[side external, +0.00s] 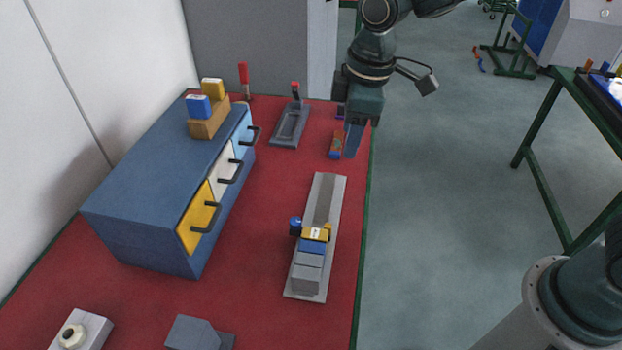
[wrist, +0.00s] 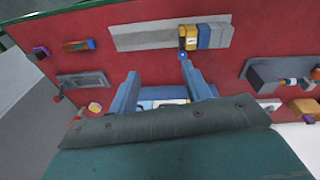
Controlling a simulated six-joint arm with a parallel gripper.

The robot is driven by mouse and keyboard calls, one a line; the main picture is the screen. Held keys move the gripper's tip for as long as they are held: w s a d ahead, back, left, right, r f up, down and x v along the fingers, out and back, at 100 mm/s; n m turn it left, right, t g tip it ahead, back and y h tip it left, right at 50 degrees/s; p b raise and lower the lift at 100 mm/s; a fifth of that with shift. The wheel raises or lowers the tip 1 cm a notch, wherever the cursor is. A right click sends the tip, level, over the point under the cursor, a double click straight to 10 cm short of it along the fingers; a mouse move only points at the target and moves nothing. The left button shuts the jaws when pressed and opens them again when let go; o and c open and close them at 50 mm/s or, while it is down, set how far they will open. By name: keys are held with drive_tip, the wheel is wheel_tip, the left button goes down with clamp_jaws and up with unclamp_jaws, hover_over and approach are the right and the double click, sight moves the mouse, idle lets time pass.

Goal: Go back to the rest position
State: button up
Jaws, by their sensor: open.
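My gripper (side external: 352,140) hangs fingers-down near the right edge of the red table, beyond the grey rail in the side view. In the wrist view its two blue fingers (wrist: 159,74) are spread apart. Nothing is held between them. A blue and white surface (wrist: 160,98) shows behind the fingers, partly hidden by my gripper's body; I cannot tell what it is. No marker of a rest position shows.
A blue cabinet (side external: 137,210) with yellow, white and light-blue drawers stands left, blocks on top. The grey rail (side external: 325,196) carries several blocks. A grey lever fixture (side external: 290,128) and a small red-blue part (side external: 335,146) lie near my gripper.

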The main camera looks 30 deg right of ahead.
drive_tip(key=s+d+r+m+t, duration=0.2)
drive_tip(key=s+d+r+m, duration=0.3)
drive_tip(key=s+d+r, duration=0.4)
drive_tip(key=s+d+f+m+t, duration=0.1)
drive_tip(key=s+d+m, duration=0.4)
drive_tip(key=s, duration=0.8)
drive_tip(key=shift+s+d+t+h, duration=0.15)
drive_tip(key=shift+d+t+h, duration=0.15)
drive_tip(key=shift+d+t, duration=0.55)
